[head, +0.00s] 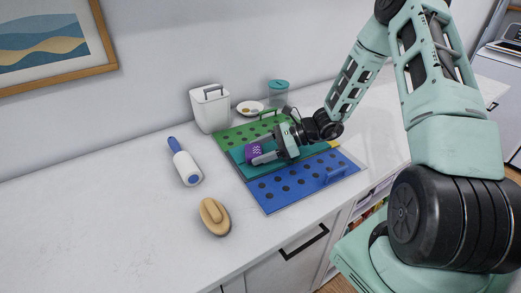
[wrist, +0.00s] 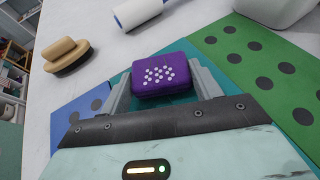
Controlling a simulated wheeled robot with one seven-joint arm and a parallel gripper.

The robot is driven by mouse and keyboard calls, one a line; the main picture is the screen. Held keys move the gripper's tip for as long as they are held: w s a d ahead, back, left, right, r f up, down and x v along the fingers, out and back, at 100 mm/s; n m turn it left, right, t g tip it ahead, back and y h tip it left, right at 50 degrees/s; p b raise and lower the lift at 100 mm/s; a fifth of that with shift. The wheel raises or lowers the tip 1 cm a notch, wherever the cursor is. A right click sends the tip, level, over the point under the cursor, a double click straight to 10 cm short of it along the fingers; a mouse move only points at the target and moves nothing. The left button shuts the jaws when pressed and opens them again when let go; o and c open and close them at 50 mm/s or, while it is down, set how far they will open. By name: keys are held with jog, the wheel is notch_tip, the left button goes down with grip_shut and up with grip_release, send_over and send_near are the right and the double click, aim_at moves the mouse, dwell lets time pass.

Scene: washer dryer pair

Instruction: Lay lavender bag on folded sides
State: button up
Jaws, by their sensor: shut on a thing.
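A purple lavender bag (head: 254,152) with white dots is held between the fingers of my gripper (head: 264,158). The bag (wrist: 160,75) also shows in the wrist view, gripped at its two short ends. It is over the teal middle panel (head: 238,156) of a folding board, near that panel's left end; I cannot tell whether it touches the panel. The board's green panel (head: 232,136) with dark holes lies on the far side and its blue panel (head: 285,190) on the near side. Both look flat. My gripper hides much of the middle panel.
The counter's left part is clear.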

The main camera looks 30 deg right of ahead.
jog(key=o, duration=1)
jog(key=shift+f, duration=0.15)
jog(key=shift+r, duration=0.25)
jog(key=b+v, duration=0.1)
jog(key=v, duration=1)
jog(key=shift+s+d, duration=0.2)
jog(key=shift+d, duration=0.05)
jog(key=s+a+r+n+g+h, duration=0.1)
jog(key=s+a+r+n+g, duration=0.2)
jog(key=a, duration=0.4)
jog(key=a+n+g, duration=0.3)
jog(key=a+n, duration=0.2)
jog(key=a, duration=0.1)
jog(key=shift+s+a+r+n+h, duration=0.9)
jog(key=shift+s+a+n+h, duration=0.85)
jog(key=shift+s+a+n, duration=1.45)
jog(key=shift+s+a+r+n+h, duration=0.95)
jog(key=shift+s+a+n+h, duration=1.05)
jog(key=shift+s+n, duration=2)
jog(key=shift+s+a+r+n+h, duration=0.9)
jog(key=shift+s+a+n+h, duration=0.55)
jog(key=shift+s+a+n, duration=2.2)
